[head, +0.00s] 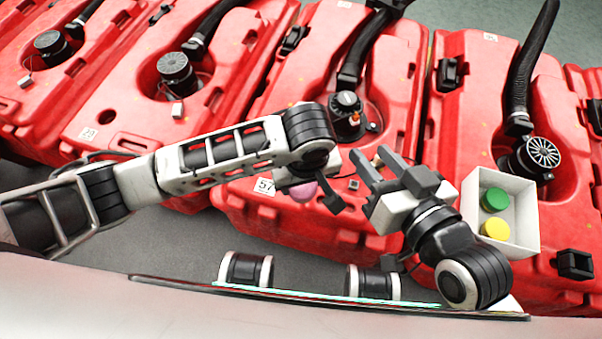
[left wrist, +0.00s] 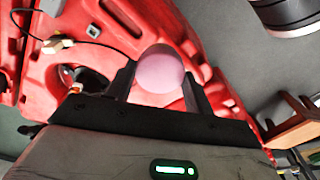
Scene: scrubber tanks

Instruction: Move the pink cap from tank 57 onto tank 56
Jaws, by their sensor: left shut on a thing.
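The pink cap (left wrist: 160,72) sits between the two fingers of my left gripper (left wrist: 158,84) in the left wrist view. In the head view a small part of the pink cap (head: 303,192) shows below my left wrist, beside the front of tank 57 (head: 232,205). My left gripper (head: 318,190) is shut on the cap, partly hidden by its own wrist. The plate "57" (head: 265,186) is readable just left of it. My right gripper (head: 376,166) is open and empty, right of the left one, over the red tank. I cannot read a 56 on any tank.
A white box (head: 528,215) with a green cap (head: 494,200) and a yellow cap (head: 495,229) is at the right. Several red tanks stand in a row, with black hoses such as this one (head: 362,50). Grey floor (head: 200,235) lies in front.

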